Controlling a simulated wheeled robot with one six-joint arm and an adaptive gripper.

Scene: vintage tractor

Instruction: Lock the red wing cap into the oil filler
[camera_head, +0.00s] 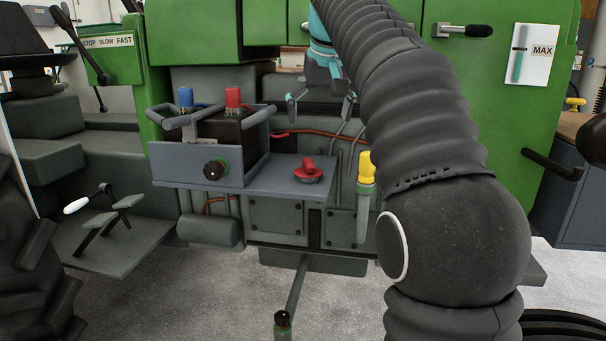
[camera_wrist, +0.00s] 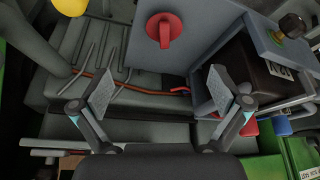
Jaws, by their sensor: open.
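The red wing cap (camera_head: 308,170) sits wing up on the grey shelf (camera_head: 262,187), near its right end. It also shows at the top middle of the wrist view (camera_wrist: 164,30). My gripper (camera_head: 320,108) is open and empty behind and above the cap in the head view. In the wrist view its two fingers (camera_wrist: 160,92) are spread wide, with the cap beyond them and apart from them. I cannot clearly identify the oil filler. A yellow-topped tube (camera_head: 364,190) stands right of the shelf; it may be a filler or a dipstick tube.
A battery (camera_head: 228,130) with blue (camera_head: 185,96) and red (camera_head: 232,96) terminal caps sits in a tray left of the cap. A black knob (camera_head: 215,169) is on its front. Red cable (camera_head: 305,134) runs behind. My arm covers the right middle.

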